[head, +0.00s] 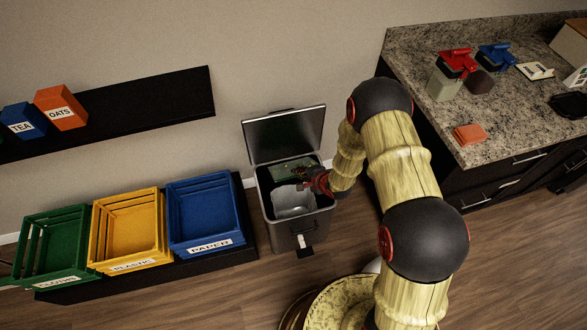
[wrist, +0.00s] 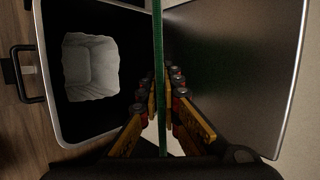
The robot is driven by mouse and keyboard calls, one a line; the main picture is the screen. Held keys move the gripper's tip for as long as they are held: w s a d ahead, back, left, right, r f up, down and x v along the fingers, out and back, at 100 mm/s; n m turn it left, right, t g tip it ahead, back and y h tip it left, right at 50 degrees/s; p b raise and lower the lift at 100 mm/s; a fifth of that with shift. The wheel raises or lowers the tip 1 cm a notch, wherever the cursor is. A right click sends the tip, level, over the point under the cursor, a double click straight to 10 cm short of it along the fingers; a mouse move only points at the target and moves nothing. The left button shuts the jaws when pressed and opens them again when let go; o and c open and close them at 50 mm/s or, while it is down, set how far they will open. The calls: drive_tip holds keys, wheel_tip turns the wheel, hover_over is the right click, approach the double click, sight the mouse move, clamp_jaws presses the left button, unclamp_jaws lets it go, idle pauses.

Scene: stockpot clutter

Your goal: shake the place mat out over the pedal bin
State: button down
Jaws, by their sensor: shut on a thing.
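The pedal bin (head: 299,231) stands on the floor against the wall with its lid (head: 284,136) raised. The green place mat (head: 288,171) is over the back of the bin's opening in the head view. My gripper (head: 318,182) is shut on the mat at the right side of the opening. In the wrist view the mat (wrist: 158,50) shows edge-on as a thin green strip between my gripper's fingers (wrist: 162,108). The bin's opening with a whitish liner (wrist: 91,66) is left of it, and the lid (wrist: 238,70) is right. Any crumbs cannot be made out.
Green (head: 55,243), yellow (head: 127,228) and blue (head: 205,212) crates stand left of the bin. A dark shelf (head: 150,103) above bears an orange OATS box (head: 61,106) and a blue TEA box (head: 24,120). A granite counter (head: 420,62) with several items is at right.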

wheel_tip(320, 180, up, 6)
drive_tip(key=p, duration=0.5)
drive_tip(key=shift+r, duration=0.15)
wheel_tip(320, 180, down, 6)
drive_tip(key=b, duration=0.3)
drive_tip(key=shift+f+b, duration=0.25)
drive_tip(key=shift+b, duration=0.15)
drive_tip(key=shift+r, duration=0.15)
wheel_tip(320, 180, up, 4)
drive_tip(key=p, duration=0.3)
drive_tip(key=shift+p, duration=0.35)
